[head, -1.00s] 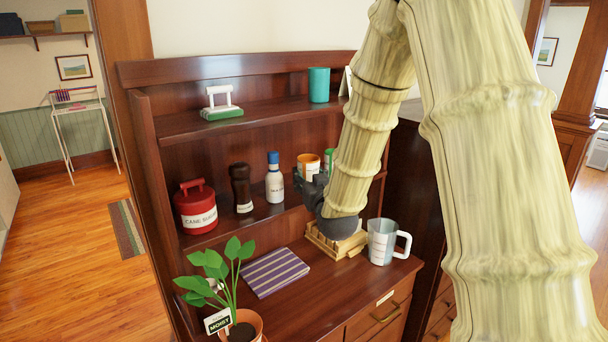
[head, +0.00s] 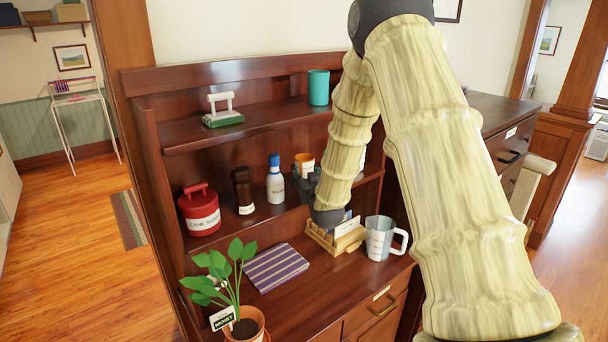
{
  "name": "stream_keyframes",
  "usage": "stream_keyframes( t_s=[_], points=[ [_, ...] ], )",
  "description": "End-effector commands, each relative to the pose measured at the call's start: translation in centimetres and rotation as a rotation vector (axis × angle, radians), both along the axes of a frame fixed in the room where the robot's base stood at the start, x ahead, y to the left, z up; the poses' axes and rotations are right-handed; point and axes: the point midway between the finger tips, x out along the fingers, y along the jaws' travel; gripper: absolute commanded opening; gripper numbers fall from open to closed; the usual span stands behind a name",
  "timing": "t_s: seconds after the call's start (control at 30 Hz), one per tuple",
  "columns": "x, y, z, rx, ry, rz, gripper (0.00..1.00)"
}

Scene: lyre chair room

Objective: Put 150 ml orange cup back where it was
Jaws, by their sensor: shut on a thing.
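The orange cup (head: 304,162) shows at the middle shelf (head: 262,211), right of the blue-capped bottle. Its white label faces me and its lower part is hidden by my gripper. My gripper (head: 305,182) is dark and shut on the orange cup. I cannot tell whether the cup touches the shelf or is just above it. My pale arm comes down from the upper right and covers the area right of the cup.
On the middle shelf stand a red canister (head: 199,210), a dark brown grinder (head: 243,190) and a blue-capped bottle (head: 275,182). A teal cup (head: 318,88) is above. Below are a wooden rack (head: 337,237), a mug (head: 380,241), a striped book (head: 275,268) and a plant (head: 236,270).

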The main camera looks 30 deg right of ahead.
Motion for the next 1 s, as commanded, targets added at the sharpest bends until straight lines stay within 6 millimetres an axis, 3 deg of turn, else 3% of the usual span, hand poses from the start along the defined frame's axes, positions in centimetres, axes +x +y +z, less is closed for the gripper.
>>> stream_keyframes(
  t_s=[0.6,0.63,0.73,1.0],
  points=[
    [0.0,0.0,-1.5,0.000,-0.001,0.000,0.18],
    [0.0,0.0,-1.5,0.000,-0.001,0.000,0.49],
    [0.0,0.0,-1.4,0.000,-0.001,0.000,0.68],
    [0.0,0.0,-1.4,0.000,-0.001,0.000,0.69]
  ],
)
